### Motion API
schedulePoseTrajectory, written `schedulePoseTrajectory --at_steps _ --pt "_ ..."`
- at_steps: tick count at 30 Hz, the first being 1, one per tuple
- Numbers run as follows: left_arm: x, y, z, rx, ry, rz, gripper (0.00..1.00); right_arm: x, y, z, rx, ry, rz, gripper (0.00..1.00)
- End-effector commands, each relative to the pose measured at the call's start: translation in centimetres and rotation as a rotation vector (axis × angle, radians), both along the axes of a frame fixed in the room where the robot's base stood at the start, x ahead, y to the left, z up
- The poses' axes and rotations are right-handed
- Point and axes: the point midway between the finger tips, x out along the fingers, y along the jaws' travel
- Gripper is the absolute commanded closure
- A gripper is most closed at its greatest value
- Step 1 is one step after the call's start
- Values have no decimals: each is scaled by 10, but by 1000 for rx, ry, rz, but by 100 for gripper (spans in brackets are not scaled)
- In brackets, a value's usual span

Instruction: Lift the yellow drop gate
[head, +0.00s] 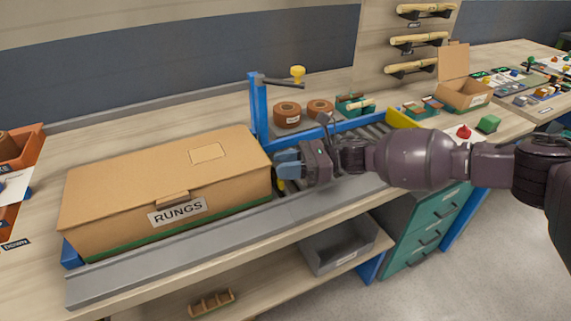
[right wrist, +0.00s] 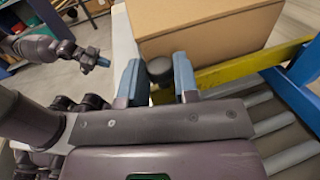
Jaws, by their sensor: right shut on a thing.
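The yellow drop gate (right wrist: 225,75) is a yellow bar across the roller conveyor, close against the end of the cardboard box marked RUNGS (head: 165,185). In the head view only a small bit of yellow (head: 280,185) shows under my right gripper (head: 285,168), which hides most of it. In the right wrist view a dark round knob (right wrist: 160,70) at the gate sits between the blue fingertips of my right gripper (right wrist: 158,80), which is shut on it. My left gripper (right wrist: 97,58) shows small at the upper left there; its opening is unclear.
A blue post (head: 258,108) with a yellow-knobbed lever (head: 297,75) stands behind the box. Brown rolls (head: 287,115) lie behind the conveyor. A yellow plate (head: 403,117) is at its far end. An open cardboard box (head: 465,92) and green block (head: 488,124) are farther right.

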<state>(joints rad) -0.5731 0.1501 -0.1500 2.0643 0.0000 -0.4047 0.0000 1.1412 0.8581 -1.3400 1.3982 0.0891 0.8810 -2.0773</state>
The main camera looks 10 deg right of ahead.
Motion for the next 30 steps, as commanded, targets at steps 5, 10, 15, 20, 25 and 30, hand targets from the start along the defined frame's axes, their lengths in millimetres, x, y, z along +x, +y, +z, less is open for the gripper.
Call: schedulePoseTrajectory --at_steps 5,10,15,20,25,30 --pt "2 0 2 -1 -5 -1 100 0 0 1 -1 4 0 100" --pt "8 -1 8 -2 -20 -3 100 3 1 12 -14 44 1 100" --pt "11 -2 14 -5 -32 0 100 7 2 28 -38 115 -1 100" --pt "9 -2 13 -5 -27 1 100 13 4 43 -63 190 -2 100" --pt "1 0 12 -4 -14 8 100 21 6 59 -90 275 -2 100" --pt "-2 1 9 -4 -8 8 100 31 9 74 -111 345 -2 100"
